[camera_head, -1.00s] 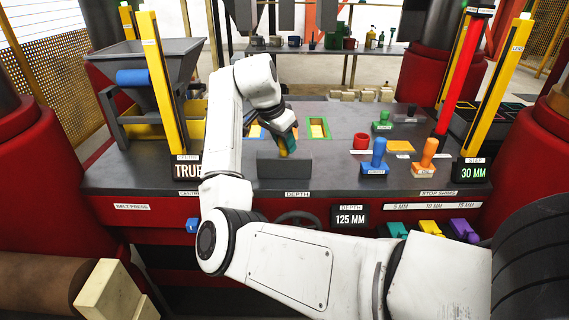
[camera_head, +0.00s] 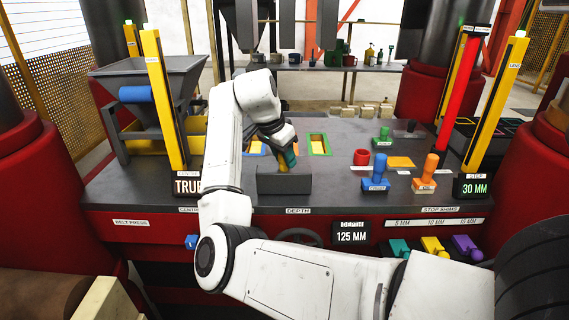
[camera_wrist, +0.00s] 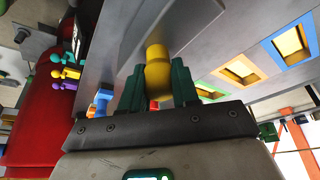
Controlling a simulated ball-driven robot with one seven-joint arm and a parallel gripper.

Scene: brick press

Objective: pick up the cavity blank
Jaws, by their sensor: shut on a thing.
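A dark grey block (camera_head: 284,184) with a yellow upright handle stands at the front middle of the press table. I take it to be the cavity blank. My gripper (camera_head: 287,163) is above and just behind it, pointing down. In the wrist view the two green fingers of my gripper (camera_wrist: 158,88) are on either side of the yellow handle (camera_wrist: 157,72), shut on it. The block's grey body (camera_wrist: 165,30) lies beyond the fingertips. I cannot tell whether it is clear of the table.
Behind the block is a green-framed cavity (camera_head: 319,145). Yellow posts (camera_head: 163,100) and a hopper (camera_head: 150,80) flank the table.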

